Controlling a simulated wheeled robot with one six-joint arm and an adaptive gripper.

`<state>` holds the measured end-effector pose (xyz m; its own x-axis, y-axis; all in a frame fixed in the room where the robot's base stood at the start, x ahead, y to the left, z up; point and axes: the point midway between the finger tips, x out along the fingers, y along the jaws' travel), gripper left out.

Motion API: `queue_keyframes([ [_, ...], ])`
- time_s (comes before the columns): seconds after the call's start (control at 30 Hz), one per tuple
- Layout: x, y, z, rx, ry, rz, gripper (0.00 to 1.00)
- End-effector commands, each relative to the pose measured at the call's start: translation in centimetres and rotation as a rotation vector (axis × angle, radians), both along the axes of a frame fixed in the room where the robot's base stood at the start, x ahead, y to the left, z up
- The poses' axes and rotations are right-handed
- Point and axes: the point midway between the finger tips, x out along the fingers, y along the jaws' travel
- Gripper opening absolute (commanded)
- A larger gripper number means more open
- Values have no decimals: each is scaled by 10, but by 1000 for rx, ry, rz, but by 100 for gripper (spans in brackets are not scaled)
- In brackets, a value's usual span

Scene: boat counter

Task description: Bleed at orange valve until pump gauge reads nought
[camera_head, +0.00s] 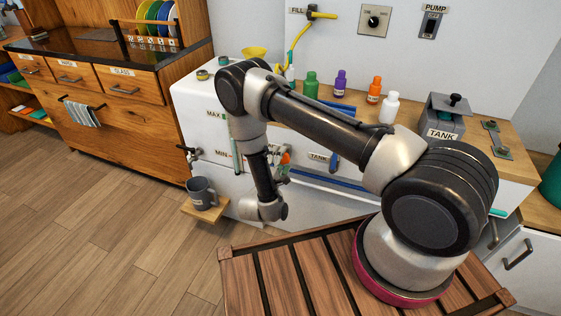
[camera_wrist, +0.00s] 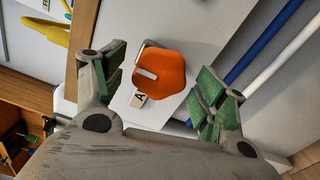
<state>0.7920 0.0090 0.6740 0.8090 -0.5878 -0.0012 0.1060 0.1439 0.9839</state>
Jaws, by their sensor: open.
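The orange valve (camera_wrist: 168,72) shows in the wrist view as a lobed knob with a pale slot or pointer mark on its face. A small tag with an "A" lies beside it. My gripper (camera_wrist: 162,78) is open, with one green-padded finger on each side of the knob and visible gaps to both. In the head view my gripper (camera_head: 281,174) is at the white tank front, near the orange valve (camera_head: 286,157), mostly hidden behind my arm. I cannot make out a pump gauge; a round black dial (camera_head: 373,20) is on the wall, its reading illegible.
A PUMP switch (camera_head: 433,24) and a yellow FILL tap (camera_head: 318,14) are on the wall. Several bottles and a grey TANK box (camera_head: 442,117) stand on the counter. A grey mug (camera_head: 202,193) sits on a small shelf under a tap. Blue and white pipes (camera_wrist: 268,45) run beside the valve.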

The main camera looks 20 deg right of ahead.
Motion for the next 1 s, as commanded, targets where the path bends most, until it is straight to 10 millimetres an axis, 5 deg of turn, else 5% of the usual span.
queue_keyframes([
  [0.17,-8,8,0,0,1,4,72],
  [0.6,-81,60,0,0,0,5,72],
  [1.0,-98,71,0,0,0,0,72],
])
